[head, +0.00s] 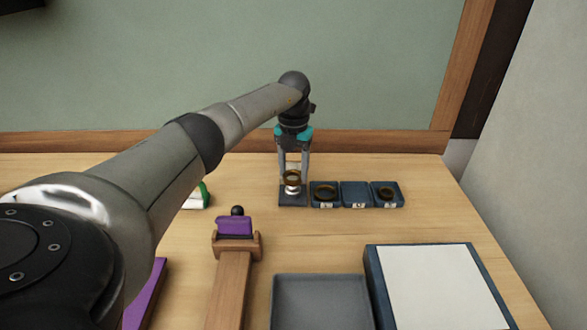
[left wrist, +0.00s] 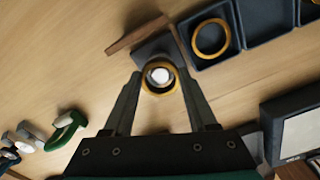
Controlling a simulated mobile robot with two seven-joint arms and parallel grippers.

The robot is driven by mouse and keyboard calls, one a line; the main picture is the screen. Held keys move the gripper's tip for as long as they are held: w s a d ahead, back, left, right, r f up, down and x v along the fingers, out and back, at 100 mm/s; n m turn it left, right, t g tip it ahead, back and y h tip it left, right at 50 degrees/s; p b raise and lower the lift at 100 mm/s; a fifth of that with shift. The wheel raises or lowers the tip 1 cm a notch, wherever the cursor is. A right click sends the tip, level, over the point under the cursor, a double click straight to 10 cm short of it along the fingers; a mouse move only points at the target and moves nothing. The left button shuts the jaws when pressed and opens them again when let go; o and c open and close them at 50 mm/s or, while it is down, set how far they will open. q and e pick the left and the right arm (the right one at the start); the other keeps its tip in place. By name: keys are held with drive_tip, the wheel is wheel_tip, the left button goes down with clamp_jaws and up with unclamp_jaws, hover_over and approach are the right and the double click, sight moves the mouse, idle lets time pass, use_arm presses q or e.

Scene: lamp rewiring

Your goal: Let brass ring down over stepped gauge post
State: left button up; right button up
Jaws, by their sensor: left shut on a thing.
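The brass ring (head: 292,182) is between the fingers of my left gripper (head: 292,177), which is shut on it. The stepped gauge post (head: 292,190) is pale and stands upright on a dark square base (head: 293,201). In the left wrist view the ring (left wrist: 160,93) frames the white top of the post (left wrist: 160,74), with the fingers on either side. The ring is at or just above the post's upper part; I cannot tell how far the post passes through it. My right gripper is not in view.
Three blue bins stand right of the post: the left (head: 324,205) and right (head: 400,194) hold rings; the middle (head: 356,193) is empty. A wooden stand with a purple block (head: 235,226), a grey tray (head: 320,300) and a white-topped box (head: 435,285) are nearer. Bare table lies between.

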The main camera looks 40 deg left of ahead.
use_arm(q)
drive_tip(key=shift+f, duration=0.3)
idle(0.6)
drive_tip(key=o, duration=1.4)
drive_tip(key=shift+o, duration=0.7)
drive_tip(key=shift+r, duration=0.1)
wheel_tip(320, 180, up, 8)
drive_tip(key=p, duration=0.7)
drive_tip(key=shift+d, duration=0.1)
